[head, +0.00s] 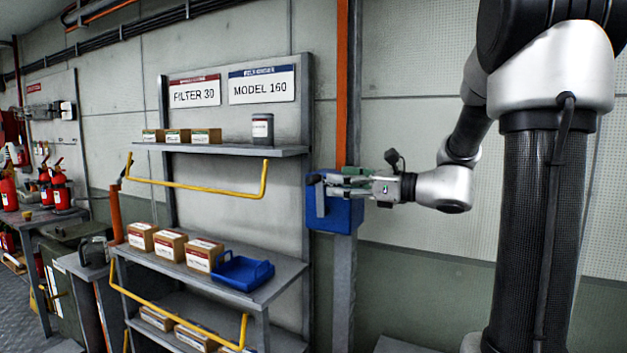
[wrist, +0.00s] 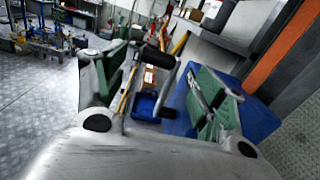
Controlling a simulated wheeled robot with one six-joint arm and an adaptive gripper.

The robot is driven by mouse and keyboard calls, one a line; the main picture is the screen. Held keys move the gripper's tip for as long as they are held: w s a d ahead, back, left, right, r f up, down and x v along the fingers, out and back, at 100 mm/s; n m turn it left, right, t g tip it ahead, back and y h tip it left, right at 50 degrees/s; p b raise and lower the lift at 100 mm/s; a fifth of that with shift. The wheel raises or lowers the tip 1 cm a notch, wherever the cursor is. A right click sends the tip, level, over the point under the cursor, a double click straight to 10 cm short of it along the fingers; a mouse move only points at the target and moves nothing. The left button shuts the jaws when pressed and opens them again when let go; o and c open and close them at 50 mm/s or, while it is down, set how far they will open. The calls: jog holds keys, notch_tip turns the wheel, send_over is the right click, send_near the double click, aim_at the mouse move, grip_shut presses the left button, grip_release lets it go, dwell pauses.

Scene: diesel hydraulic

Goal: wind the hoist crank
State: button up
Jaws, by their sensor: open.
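The hoist is a blue box (head: 346,214) on a grey post, and it also shows in the wrist view (wrist: 262,118). Its grey crank arm (head: 320,201) hangs in front of the box's left part. My gripper (head: 338,186) reaches in from the right in front of the box. In the wrist view my gripper (wrist: 160,85) is open, with green and grey fingers apart. I cannot tell whether either finger touches the handle.
A shelf unit (head: 284,276) with yellow rails, cartons and a blue tray (head: 243,271) stands left of the hoist. An orange strip (head: 342,80) runs above the box. Fire extinguishers (head: 60,187) stand far left.

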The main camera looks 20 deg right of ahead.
aim_at(318, 179)
jog(key=shift+w+a, duration=0.25)
jog(key=shift+a, duration=0.2)
jog(key=x, duration=0.7)
jog(key=shift+f, duration=0.1)
